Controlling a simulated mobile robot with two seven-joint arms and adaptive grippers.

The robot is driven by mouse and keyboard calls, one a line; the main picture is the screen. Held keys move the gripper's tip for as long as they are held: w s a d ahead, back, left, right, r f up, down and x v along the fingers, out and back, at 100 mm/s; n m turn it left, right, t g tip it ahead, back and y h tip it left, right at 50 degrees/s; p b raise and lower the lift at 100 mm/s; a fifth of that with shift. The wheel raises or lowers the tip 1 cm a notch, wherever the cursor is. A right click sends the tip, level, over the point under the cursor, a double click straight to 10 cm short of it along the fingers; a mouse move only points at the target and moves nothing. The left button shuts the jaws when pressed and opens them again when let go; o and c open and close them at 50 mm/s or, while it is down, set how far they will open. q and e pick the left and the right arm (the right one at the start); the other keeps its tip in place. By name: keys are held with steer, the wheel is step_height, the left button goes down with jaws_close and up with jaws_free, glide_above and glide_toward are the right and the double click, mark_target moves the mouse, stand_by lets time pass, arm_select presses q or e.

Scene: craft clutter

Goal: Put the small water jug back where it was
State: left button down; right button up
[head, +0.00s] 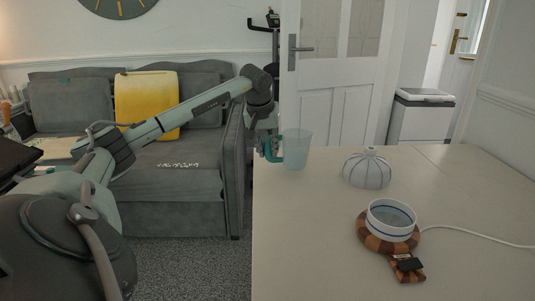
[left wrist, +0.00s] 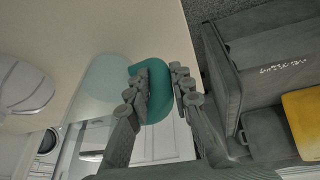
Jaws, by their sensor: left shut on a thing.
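The small water jug is a pale, see-through cup (head: 298,147) with a teal handle (head: 276,150). It is upright at the table's far left corner in the head view; I cannot tell whether its base touches the table. My left gripper (head: 267,147) comes from the left and is shut on the handle. In the left wrist view, the fingers (left wrist: 160,72) lie on either side of the teal handle (left wrist: 155,105), with the pale jug body (left wrist: 104,76) to its left. My right gripper is not in view.
On the white table (head: 300,240), a ribbed grey-white dome (head: 367,170) stands right of the jug. Nearer, a blue-striped bowl (head: 391,222) sits on a checked wooden board (head: 370,241), with a white cable (head: 480,236) running right. The table's near left is clear. A grey sofa (head: 190,185) stands beyond the left edge.

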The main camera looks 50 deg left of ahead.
arm_select(q)
steer(key=shift+f, duration=0.75)
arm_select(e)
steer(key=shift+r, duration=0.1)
arm_select(q)
steer(key=shift+f, duration=0.15)
steer(key=c, duration=1.3)
jaws_free()
steer(key=shift+c, duration=0.2)
steer(key=shift+r, duration=0.3)
steer(key=v, duration=1.1)
steer(key=shift+r+p, duration=0.3)
steer(key=shift+p, duration=0.05)
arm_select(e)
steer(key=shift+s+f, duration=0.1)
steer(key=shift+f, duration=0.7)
arm_select(q)
steer(key=shift+s+d, duration=0.1)
steer(key=shift+s, duration=0.05)
